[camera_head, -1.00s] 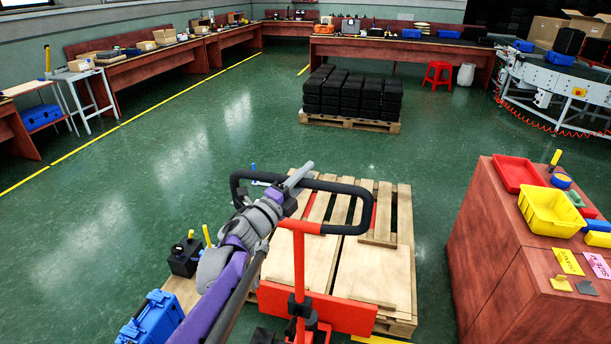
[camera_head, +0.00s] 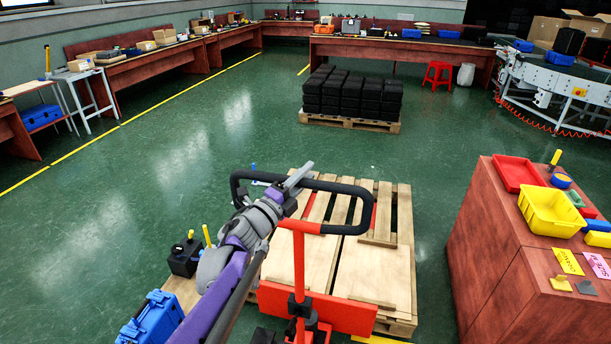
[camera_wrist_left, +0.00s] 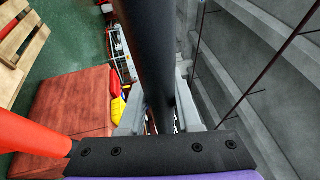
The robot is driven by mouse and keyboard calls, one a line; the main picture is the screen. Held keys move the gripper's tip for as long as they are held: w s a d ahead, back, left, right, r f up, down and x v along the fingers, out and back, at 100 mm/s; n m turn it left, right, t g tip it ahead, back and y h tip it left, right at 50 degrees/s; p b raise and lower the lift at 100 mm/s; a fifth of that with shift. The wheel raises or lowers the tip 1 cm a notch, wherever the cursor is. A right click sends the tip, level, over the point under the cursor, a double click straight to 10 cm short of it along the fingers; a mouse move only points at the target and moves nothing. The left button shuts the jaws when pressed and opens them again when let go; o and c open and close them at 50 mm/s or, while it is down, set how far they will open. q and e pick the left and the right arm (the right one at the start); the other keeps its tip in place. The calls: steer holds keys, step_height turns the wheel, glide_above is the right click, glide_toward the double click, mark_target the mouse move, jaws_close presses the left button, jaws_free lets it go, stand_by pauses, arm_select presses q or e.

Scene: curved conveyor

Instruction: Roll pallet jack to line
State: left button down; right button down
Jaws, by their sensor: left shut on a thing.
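The pallet jack (camera_head: 305,272) stands in front of me, with a red post and body and a black loop handle (camera_head: 345,230). Its forks reach under a wooden pallet (camera_head: 380,268) with bare boards on top. My left gripper (camera_head: 298,178) is shut on the far side of the handle loop, toward its left. In the left wrist view the dark handle bar (camera_wrist_left: 150,55) runs between the fingers (camera_wrist_left: 155,118). The conveyor line (camera_head: 560,88) curves at the far right. My right gripper is not in view.
A red-brown cabinet (camera_head: 490,235) with bins stands close on the right. A pallet of black crates (camera_head: 350,124) is ahead. A blue case (camera_head: 152,318) and a black box (camera_head: 184,258) are at the lower left. Open green floor lies left and ahead.

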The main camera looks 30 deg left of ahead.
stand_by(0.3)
arm_select(q)
steer(key=shift+s+d+f, duration=0.15)
steer(key=shift+s+d, duration=0.15)
steer(key=shift+s, duration=0.5)
steer(key=shift+s+r, duration=0.2)
steer(key=shift+s, duration=0.2)
steer(key=c, duration=1)
jaws_free()
steer(key=o, duration=0.4)
steer(key=shift+w+f, duration=0.1)
steer(key=shift+w, duration=0.2)
steer(key=shift+s, duration=0.15)
steer(key=v, duration=1)
steer(key=shift+s, duration=0.35)
steer(key=shift+a, duration=0.1)
